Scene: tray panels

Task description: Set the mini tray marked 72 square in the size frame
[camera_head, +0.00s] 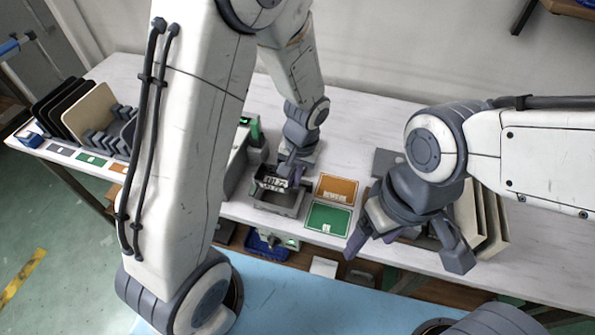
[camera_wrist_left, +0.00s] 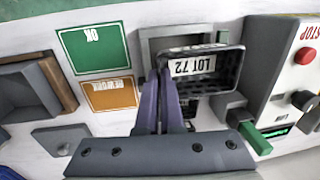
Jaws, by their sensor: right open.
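In the head view the tray (camera_head: 264,190) is small and partly hidden. My left gripper (camera_wrist_left: 163,75) has its fingers close together at one side wall of the tray, seemingly pinching it; it also shows in the head view (camera_head: 291,175). The grey size frame (camera_wrist_left: 149,44) lies under the tray, which covers it off-centre and looks not square to it. My right gripper (camera_head: 408,250) is open and empty at the right.
A green OK card (camera_wrist_left: 92,48) and an orange REWORK card (camera_wrist_left: 109,95) lie beside the frame. A grey machine (camera_wrist_left: 277,75) with a red STOP button stands on its other side. Upright panels (camera_head: 90,110) stand at the far left. Light panels (camera_head: 488,218) are behind my right gripper.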

